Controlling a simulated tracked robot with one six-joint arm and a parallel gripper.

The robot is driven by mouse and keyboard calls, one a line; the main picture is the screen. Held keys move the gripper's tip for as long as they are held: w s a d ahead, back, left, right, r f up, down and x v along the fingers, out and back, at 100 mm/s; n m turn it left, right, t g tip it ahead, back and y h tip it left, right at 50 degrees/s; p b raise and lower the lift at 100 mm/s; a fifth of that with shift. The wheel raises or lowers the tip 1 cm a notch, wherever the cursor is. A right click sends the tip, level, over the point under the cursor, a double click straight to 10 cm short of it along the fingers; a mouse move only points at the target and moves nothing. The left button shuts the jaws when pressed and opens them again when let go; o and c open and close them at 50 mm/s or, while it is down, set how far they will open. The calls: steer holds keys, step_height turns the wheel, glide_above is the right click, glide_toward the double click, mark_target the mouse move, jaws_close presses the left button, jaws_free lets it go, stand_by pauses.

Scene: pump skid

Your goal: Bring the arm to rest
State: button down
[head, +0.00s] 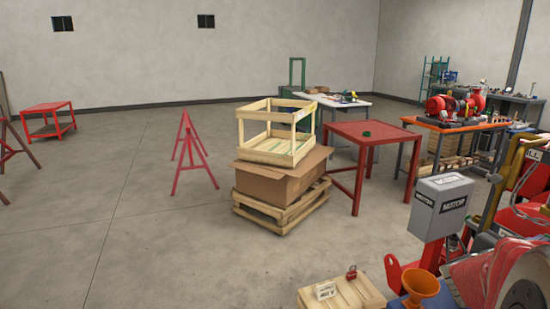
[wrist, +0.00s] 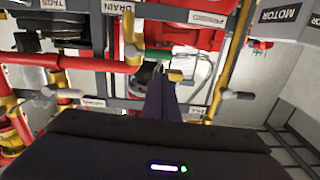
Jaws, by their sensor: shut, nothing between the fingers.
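My gripper (wrist: 160,76) shows in the wrist view with its dark fingers together and empty. The fingers point toward the pipework of the pump skid. Behind their tips are a green fitting (wrist: 158,50) and yellow valve parts (wrist: 175,76). I cannot tell how far the fingertips are from the pipes. The arm and gripper do not show in the head view.
A red pipe (wrist: 95,63), a "DRAIN" label (wrist: 117,7) and a grey motor box (wrist: 285,12) surround the gripper. In the head view, the motor box (head: 440,205), an orange funnel (head: 420,287) and a wooden crate (head: 345,293) stand right.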

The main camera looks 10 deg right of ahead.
steer(key=w+a+f+n+t+y, duration=0.2)
steer(key=w+f+t+y, duration=0.1)
steer(key=w+f, duration=0.2)
steer(key=w+a+f+n+t+y, duration=0.1)
steer(key=w+a+f+n+y, duration=0.25)
steer(key=a, duration=0.55)
steer(key=w+a+f+n+t+y, duration=0.15)
steer(key=a+f+y, duration=0.35)
steer(key=a, duration=0.5)
steer(key=s+a+r+n+g+y, duration=0.1)
steer(key=s+a+n+y, duration=0.1)
steer(key=a, duration=0.7)
steer(key=s+a+r+n+g+y, duration=0.1)
steer(key=s+a+n+y, duration=0.1)
steer(key=s+a+n, duration=0.2)
steer(key=s+a+r+n+g+y, duration=0.1)
steer(key=s+a, duration=0.7)
steer(key=a, duration=0.8)
steer(key=shift+r+n+y, duration=0.4)
steer(key=shift+n+y, duration=0.05)
steer(key=shift+n, duration=0.75)
